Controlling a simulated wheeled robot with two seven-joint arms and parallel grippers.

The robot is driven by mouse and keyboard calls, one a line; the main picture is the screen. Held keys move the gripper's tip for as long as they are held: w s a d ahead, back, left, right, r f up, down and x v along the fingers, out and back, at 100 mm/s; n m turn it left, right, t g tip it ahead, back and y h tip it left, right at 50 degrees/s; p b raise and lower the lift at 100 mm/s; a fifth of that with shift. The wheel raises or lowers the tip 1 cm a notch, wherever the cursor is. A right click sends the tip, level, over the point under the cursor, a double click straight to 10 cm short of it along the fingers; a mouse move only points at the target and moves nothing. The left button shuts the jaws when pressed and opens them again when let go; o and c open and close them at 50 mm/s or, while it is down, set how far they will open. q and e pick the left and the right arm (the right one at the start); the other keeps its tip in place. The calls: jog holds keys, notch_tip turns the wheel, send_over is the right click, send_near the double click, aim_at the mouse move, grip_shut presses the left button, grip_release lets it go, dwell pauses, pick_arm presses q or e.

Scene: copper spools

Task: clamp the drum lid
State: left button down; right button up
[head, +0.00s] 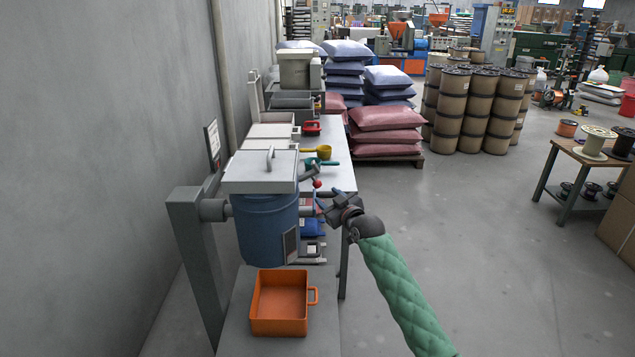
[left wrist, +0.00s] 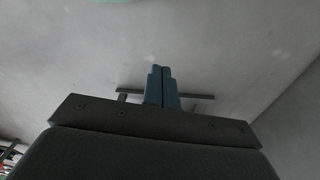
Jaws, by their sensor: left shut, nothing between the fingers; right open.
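The blue drum (head: 267,228) hangs on a grey stand at the left in the head view. A pale square lid (head: 262,170) with a grey handle lies on its top. A short lever with a red ball knob (head: 317,183) sits at the drum's right side, near the lid's edge. My right gripper (head: 328,208) is open beside the drum, just below and right of the red knob; whether it touches anything is unclear. My left gripper is out of the head view. In the left wrist view its blue fingers (left wrist: 161,74) are shut and empty.
An orange tray (head: 278,304) stands below the drum. Behind the drum, a bench (head: 343,176) carries a yellow scoop (head: 318,152) and a green scoop (head: 318,163). A grey wall (head: 110,150) closes the left side.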

aim_at(319, 186)
pick_arm(q)
notch_tip(319, 186, down, 7)
jog(key=s+a+p, duration=0.1)
jog(key=p, duration=0.1)
jog(key=shift+s+a+t+p, duration=0.15)
jog(key=shift+a+t+p, duration=0.15)
jog(key=shift+t+p, duration=0.1)
pick_arm(e)
jog(key=shift+n+t, duration=0.3)
jog(key=shift+r+x, duration=0.25)
jog(key=shift+x, duration=1)
jog(key=shift+r+x, duration=0.2)
jog(key=shift+x, duration=1)
jog(key=shift+r+x, duration=0.25)
jog(key=shift+x, duration=1)
pick_arm(q)
jog(key=shift+f, duration=0.1)
pick_arm(e)
jog(key=shift+a, duration=0.1)
grip_shut()
